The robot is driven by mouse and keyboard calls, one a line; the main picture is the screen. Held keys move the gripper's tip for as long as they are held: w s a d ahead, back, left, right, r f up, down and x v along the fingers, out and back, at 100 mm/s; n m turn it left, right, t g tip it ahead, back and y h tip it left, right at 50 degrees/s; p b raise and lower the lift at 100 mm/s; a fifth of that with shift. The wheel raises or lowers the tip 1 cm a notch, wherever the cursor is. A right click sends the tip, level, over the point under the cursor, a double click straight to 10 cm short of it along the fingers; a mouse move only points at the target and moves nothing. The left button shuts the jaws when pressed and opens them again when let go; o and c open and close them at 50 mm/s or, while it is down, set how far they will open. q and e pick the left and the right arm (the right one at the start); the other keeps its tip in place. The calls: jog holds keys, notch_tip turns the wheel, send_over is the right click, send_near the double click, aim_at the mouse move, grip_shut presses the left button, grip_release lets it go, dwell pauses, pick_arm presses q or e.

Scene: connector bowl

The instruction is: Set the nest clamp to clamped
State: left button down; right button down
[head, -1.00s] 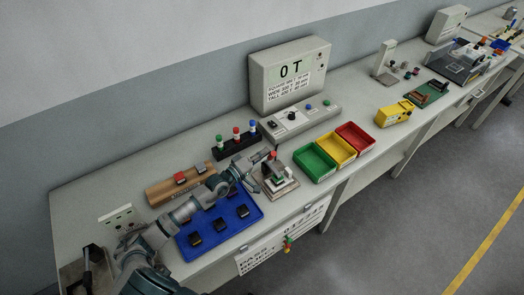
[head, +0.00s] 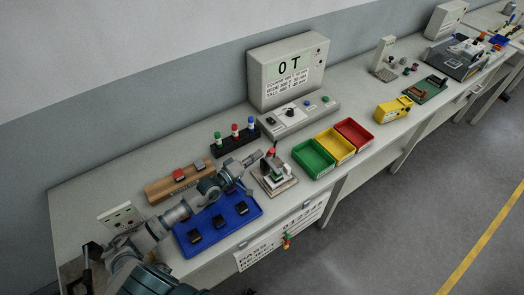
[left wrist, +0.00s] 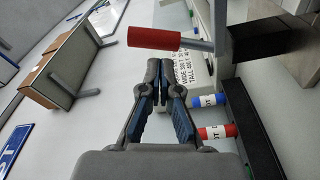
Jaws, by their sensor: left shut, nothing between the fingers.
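The nest clamp stands on a pale base plate (head: 279,187), with its red-tipped handle (head: 272,152) pointing upward. In the left wrist view the red grip (left wrist: 153,37) lies across the upper middle on a grey rod, beside my fingers and apart from them in the picture. My left gripper (head: 256,156) is just left of the clamp handle, at about handle height. Its fingertips (left wrist: 160,68) are together with nothing between them. I cannot tell from these views whether the handle is touched. My right gripper is not in view.
A blue tray (head: 252,217) with black parts lies under my left arm. A black rack (head: 228,147) with coloured posts stands behind the gripper. Green (head: 313,160), yellow (head: 336,146) and red (head: 355,134) bins sit right of the clamp. A display box (head: 290,75) stands behind.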

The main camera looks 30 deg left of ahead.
pick_arm(q)
jog(key=v, duration=0.4)
jog(key=shift+a, duration=0.15)
jog(key=shift+r, duration=0.15)
